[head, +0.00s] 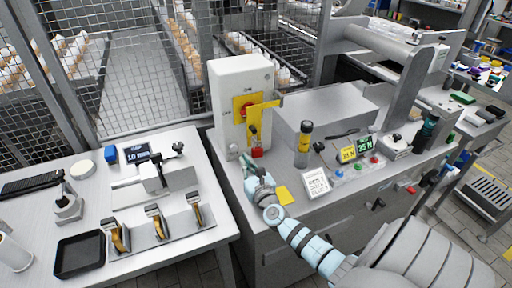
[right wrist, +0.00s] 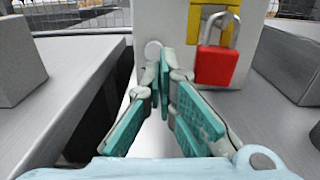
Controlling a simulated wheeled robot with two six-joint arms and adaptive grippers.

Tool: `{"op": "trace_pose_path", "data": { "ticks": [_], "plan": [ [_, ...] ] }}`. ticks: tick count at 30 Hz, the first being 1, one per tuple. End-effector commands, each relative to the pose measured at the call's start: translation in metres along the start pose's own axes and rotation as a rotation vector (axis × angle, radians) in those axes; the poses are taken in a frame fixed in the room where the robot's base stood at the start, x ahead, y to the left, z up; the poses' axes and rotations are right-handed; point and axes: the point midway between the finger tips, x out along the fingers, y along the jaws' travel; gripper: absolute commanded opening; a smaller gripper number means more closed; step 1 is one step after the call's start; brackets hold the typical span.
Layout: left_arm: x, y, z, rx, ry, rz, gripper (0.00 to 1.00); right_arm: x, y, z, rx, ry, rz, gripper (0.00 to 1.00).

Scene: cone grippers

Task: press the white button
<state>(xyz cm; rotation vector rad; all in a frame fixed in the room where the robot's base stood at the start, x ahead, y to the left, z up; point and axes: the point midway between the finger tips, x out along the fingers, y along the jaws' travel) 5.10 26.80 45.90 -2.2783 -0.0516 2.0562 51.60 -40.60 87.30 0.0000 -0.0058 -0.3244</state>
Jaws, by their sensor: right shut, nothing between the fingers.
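The white button (right wrist: 153,50) is a small round disc low on the front of the white switch box (head: 228,92). In the right wrist view it shows just at the tips of my right gripper (right wrist: 163,62), partly hidden by a fingertip. My right gripper (head: 248,163) is shut and empty, with its fingers pointing at the box's lower front. I cannot tell whether the tips touch the button. My left gripper is not in view.
A red padlock (right wrist: 217,62) hangs from a yellow hasp (head: 257,108) just right of my fingers. A gap separates the two benches.

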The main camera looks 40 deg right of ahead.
Motion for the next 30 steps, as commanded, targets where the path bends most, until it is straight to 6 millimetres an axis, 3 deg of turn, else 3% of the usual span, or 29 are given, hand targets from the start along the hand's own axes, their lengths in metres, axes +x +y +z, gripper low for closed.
{"op": "trace_pose_path", "data": {
  "ticks": [6, 11, 30],
  "plan": [
    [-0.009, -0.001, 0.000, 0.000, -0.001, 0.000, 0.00, -0.049, 0.001, 0.001, -0.002, 0.001, 0.002, 0.00],
    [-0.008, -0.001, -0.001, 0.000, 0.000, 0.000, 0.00, -0.068, 0.001, 0.000, -0.001, 0.001, 0.002, 0.00],
    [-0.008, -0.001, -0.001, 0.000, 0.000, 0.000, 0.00, -0.072, 0.001, 0.000, -0.001, 0.000, 0.001, 0.00]
  ]
}}
